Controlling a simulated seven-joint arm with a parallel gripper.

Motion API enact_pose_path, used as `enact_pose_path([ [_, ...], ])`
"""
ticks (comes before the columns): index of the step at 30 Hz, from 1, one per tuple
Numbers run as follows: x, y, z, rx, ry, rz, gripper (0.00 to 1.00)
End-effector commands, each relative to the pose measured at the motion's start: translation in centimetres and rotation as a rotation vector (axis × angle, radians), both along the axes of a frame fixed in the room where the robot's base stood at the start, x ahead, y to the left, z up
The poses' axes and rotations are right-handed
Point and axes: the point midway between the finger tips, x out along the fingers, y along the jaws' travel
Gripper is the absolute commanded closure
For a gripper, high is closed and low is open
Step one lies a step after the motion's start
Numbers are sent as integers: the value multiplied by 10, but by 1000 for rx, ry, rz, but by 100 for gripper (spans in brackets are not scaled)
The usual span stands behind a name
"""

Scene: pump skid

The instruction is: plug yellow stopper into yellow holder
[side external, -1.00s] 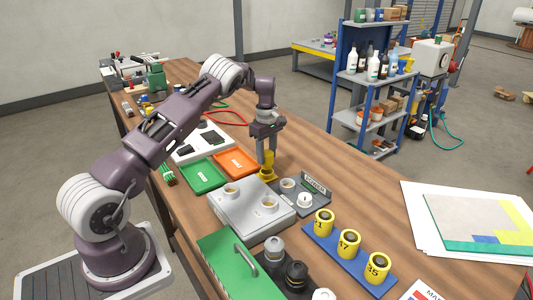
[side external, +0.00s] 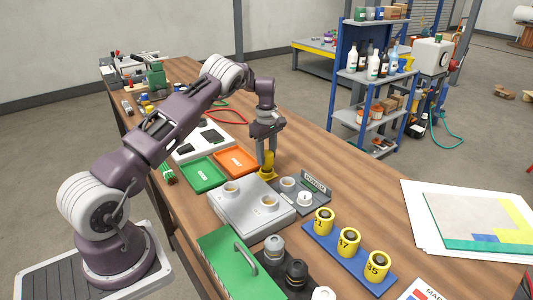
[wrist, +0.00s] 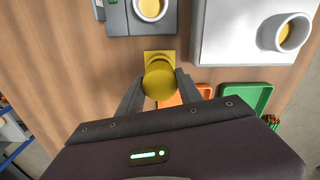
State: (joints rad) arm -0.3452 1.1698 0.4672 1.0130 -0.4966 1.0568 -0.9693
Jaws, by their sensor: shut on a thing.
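The yellow stopper (wrist: 160,82) is upright between the two fingers of my gripper (wrist: 159,92), which is shut on it. In the side view, my gripper (side external: 267,153) points straight down and the yellow stopper (side external: 268,163) shows below and between the fingers. A yellow square base, which looks like the yellow holder (wrist: 158,56), lies on the table under the stopper. It also shows in the side view (side external: 267,175). The stopper lines up with this base, but its lower end is hidden, so I cannot tell how deep it sits.
A grey box (side external: 250,212) with round sockets and a dark POWER panel (side external: 313,198) stand close in front. Orange (side external: 236,161) and green (side external: 204,174) trays lie to the left. Yellow numbered cylinders stand on a blue rack (side external: 350,262). Bare wood lies to the right.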

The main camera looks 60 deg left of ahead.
Motion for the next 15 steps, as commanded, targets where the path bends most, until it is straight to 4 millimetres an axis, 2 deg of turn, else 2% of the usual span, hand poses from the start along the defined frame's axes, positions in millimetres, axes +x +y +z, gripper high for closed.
enact_pose_path([
  [15,0,0,-11,-1,0,0,100],
])
